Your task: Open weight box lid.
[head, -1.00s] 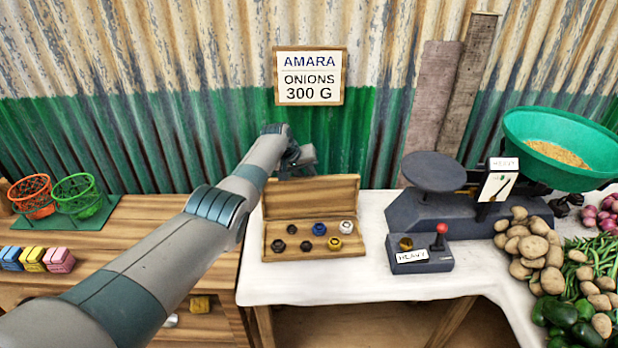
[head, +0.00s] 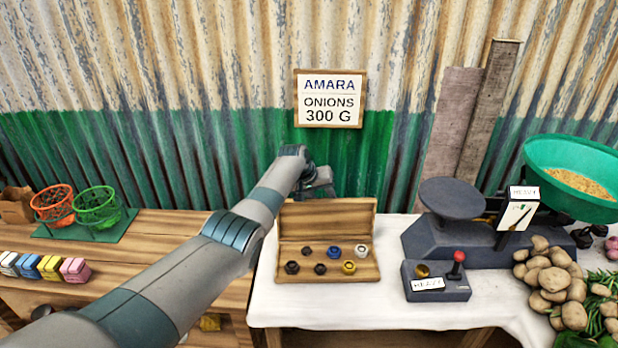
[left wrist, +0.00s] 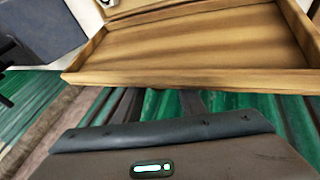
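The weight box (head: 325,277) stands on the white cloth, with its wooden lid (head: 325,218) raised and leaning back at the rear. Several weights, dark, blue, white and brass, sit exposed in it. My left arm reaches in from the left, and its gripper (head: 318,184) is behind and just above the lid's top edge. In the left wrist view the lid (left wrist: 200,45) fills the upper part, with my left gripper (left wrist: 192,103) close below its edge. The fingertips are mostly hidden, so contact and opening cannot be told. My right gripper is out of view.
Right of the box are a small control box with a red-knobbed lever (head: 436,281) and a dark balance scale (head: 455,235) with a green pan. Potatoes (head: 550,270) lie at far right. Orange and green baskets (head: 97,207) and coloured blocks (head: 48,267) are on the left counter.

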